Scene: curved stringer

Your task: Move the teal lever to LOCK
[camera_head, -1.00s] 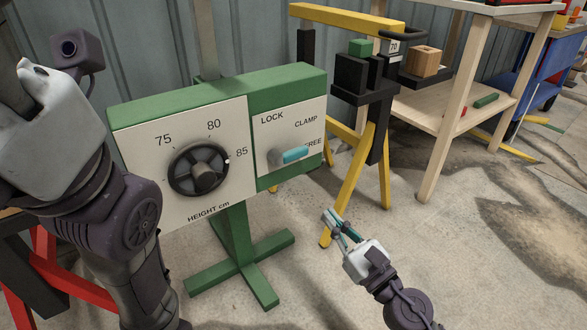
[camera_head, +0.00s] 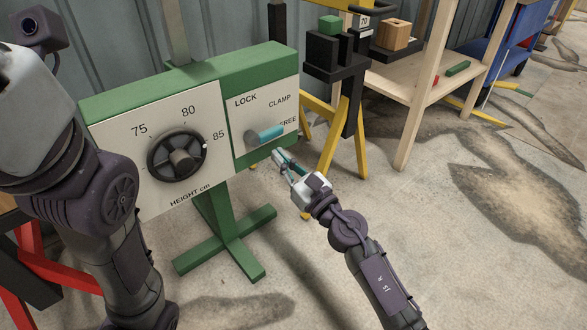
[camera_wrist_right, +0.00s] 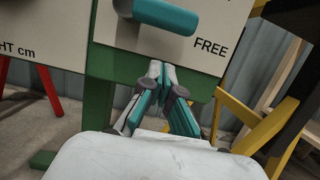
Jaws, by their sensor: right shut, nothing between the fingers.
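The teal lever (camera_head: 265,134) sits on the white panel of the green box, its handle pointing right from a grey hub toward FREE. LOCK is printed above it at upper left and CLAMP to the upper right. In the right wrist view the lever (camera_wrist_right: 160,16) is at the top, just above the fingers. My right gripper (camera_head: 279,155) is shut and empty, below and slightly right of the lever, apart from it in the head view. It also shows in the right wrist view (camera_wrist_right: 158,70). My left arm is at the left edge; its fingers are not visible.
A black height dial (camera_head: 178,156) is on the panel's left half, its white mark near 85. The green stand (camera_head: 228,235) holds the box up. A yellow trestle (camera_head: 335,130) and wooden bench (camera_head: 415,100) stand behind at right. The floor at right is open.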

